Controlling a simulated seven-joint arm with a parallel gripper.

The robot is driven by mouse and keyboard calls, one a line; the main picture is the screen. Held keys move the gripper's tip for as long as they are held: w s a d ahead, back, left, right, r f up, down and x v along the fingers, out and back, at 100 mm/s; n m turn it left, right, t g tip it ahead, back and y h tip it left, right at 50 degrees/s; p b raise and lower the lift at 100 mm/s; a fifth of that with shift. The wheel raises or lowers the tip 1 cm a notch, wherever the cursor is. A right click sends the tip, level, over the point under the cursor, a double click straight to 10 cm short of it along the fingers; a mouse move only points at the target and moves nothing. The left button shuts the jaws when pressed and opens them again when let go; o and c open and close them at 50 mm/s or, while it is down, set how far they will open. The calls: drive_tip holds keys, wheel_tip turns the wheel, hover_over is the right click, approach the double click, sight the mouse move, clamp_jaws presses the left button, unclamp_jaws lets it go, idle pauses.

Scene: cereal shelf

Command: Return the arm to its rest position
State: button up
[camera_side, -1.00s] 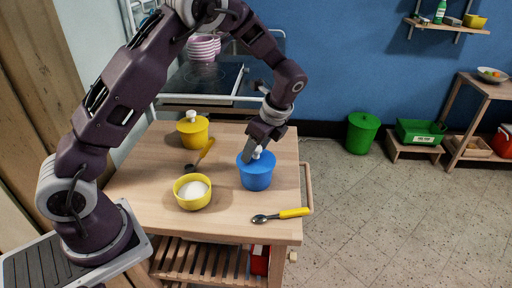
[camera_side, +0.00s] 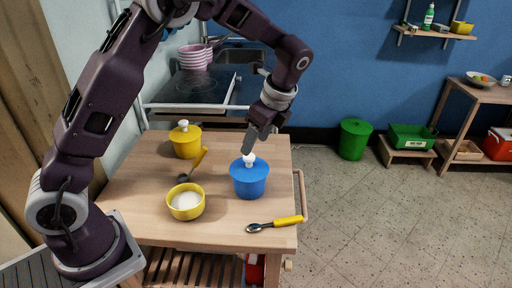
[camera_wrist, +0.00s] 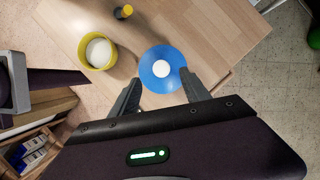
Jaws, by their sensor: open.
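My gripper (camera_side: 250,145) is open and empty just above the blue lidded pot (camera_side: 250,180) on the wooden table. The pot's white knob (camera_side: 249,159) lies just below the fingertips; I cannot tell whether they touch it. In the wrist view my two fingers (camera_wrist: 160,95) are spread apart, with the blue lid (camera_wrist: 163,54) and its white knob (camera_wrist: 161,69) beyond them.
A yellow bowl of white powder (camera_side: 186,201), a yellow lidded pot (camera_side: 185,141) and two yellow-handled spoons (camera_side: 275,224) (camera_side: 193,165) are on the table (camera_side: 130,190). A stove with stacked pink bowls (camera_side: 195,57) stands behind. The air to the right is free.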

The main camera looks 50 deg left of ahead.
drive_tip(key=s+d+r+n+t+h, duration=0.2)
drive_tip(key=s+r+n, duration=0.45)
drive_tip(key=s, duration=0.35)
drive_tip(key=s+d+r+n+t+h, duration=0.25)
drive_tip(key=s+r+n, duration=0.25)
drive_tip(key=s+r, duration=0.3)
drive_tip(key=s+f+n+t, duration=0.2)
drive_tip(key=s+f+n, duration=0.1)
drive_tip(key=s, duration=0.5)
drive_tip(key=shift+s+d+n, duration=0.3)
drive_tip(key=shift+d+n, duration=0.05)
drive_tip(key=shift+n, duration=0.1)
